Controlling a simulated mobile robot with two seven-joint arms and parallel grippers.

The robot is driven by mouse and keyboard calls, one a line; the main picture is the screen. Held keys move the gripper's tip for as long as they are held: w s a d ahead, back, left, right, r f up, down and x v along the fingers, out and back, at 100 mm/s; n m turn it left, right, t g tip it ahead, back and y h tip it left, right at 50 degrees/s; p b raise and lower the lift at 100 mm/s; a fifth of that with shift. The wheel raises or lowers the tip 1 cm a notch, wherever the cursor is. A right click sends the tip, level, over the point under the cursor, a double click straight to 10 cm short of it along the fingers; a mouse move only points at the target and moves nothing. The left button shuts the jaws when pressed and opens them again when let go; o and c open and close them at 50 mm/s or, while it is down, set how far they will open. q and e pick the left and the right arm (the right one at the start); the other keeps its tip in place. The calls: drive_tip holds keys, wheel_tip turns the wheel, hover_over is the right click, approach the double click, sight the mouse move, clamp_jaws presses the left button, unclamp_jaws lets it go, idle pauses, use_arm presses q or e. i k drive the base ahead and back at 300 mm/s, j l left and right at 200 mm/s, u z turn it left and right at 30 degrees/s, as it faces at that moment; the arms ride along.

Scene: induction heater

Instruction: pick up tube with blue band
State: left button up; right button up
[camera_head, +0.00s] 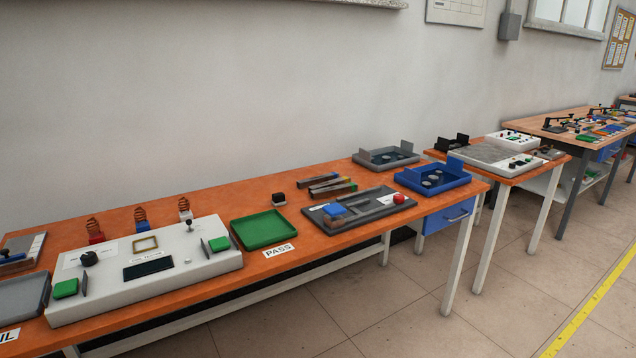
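Several dark, slim bar-like pieces (328,184) lie side by side on the orange table (285,190), behind a grey tray (372,208). Some have coloured ends, one yellowish. They are too small for me to tell whether one is a tube with a blue band. Another blue piece (12,257) shows at the far left end of the table. Neither of my grippers is in view.
A white heater box (205,262) stands front left, with copper coils (140,213) on coloured bases behind it. A green tray (248,216) is by the PASS label (280,250). A blue tray (440,185) stands right. Floor (500,290) in front is clear.

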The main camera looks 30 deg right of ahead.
sight(303, 184)
drive_tip(key=l+u, duration=0.75)
drive_tip(key=k+l+u, duration=0.15)
drive_tip(key=l, duration=0.3)
drive_tip(key=l+u, duration=0.1)
drive_tip(key=l, duration=0.35)
drive_tip(key=k+l, duration=0.1)
drive_tip(key=l, duration=0.35)
drive_tip(key=k+l, duration=0.1)
drive_tip(key=l, duration=0.35)
drive_tip(key=k+l+u, duration=0.1)
drive_tip(key=l, duration=0.35)
drive_tip(key=k+l, duration=0.15)
drive_tip(key=l, duration=0.3)
drive_tip(key=k+l, duration=0.15)
drive_tip(key=l, duration=0.25)
drive_tip(key=k+l+u, duration=0.1)
drive_tip(key=l, duration=0.35)
drive_tip(key=k+l, duration=0.15)
drive_tip(key=l, duration=0.3)
drive_tip(key=k+l, duration=0.15)
drive_tip(key=l, duration=0.25)
